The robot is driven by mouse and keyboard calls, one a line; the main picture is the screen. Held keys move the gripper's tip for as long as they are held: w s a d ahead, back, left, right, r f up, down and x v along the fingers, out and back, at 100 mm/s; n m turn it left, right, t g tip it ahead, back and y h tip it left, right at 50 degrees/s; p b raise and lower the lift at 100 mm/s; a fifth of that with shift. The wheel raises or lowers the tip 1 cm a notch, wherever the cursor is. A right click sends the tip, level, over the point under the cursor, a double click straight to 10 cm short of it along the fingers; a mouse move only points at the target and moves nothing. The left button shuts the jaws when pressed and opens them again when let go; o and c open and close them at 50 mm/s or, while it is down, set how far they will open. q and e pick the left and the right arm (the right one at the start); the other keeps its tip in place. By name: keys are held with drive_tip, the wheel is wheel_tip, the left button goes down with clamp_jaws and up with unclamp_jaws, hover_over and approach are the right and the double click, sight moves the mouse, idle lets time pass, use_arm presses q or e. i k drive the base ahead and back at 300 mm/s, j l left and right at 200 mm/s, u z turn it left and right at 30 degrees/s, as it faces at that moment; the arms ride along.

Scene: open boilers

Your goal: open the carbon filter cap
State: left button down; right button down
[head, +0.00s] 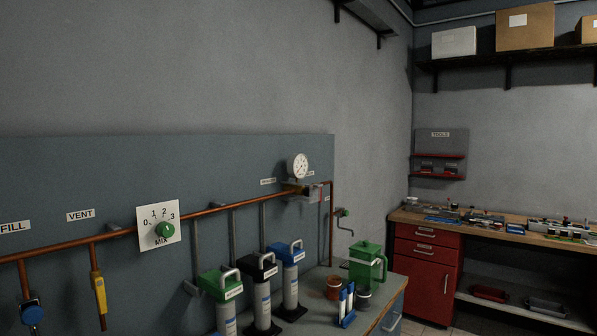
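Three upright filter cylinders with handled caps stand by the blue-grey panel at lower centre in the head view. The nearest has a green cap (221,284), the middle one a black cap (258,266), and the farthest a blue cap (285,251). All three caps sit on their cylinders. Each cap has a small white label too small to read, so I cannot tell from the text which is the carbon filter. Neither of my grippers is in view.
A copper pipe (65,244) runs along the panel, with a mix dial (158,230), yellow vent lever (99,294) and gauge (298,166). On the counter (310,312) stand a green canister (366,262) and a copper-coloured cup (333,288). A red cabinet (424,276) with workbench stands behind.

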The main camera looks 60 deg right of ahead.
sight(260, 270)
drive_tip(key=z, duration=1.55)
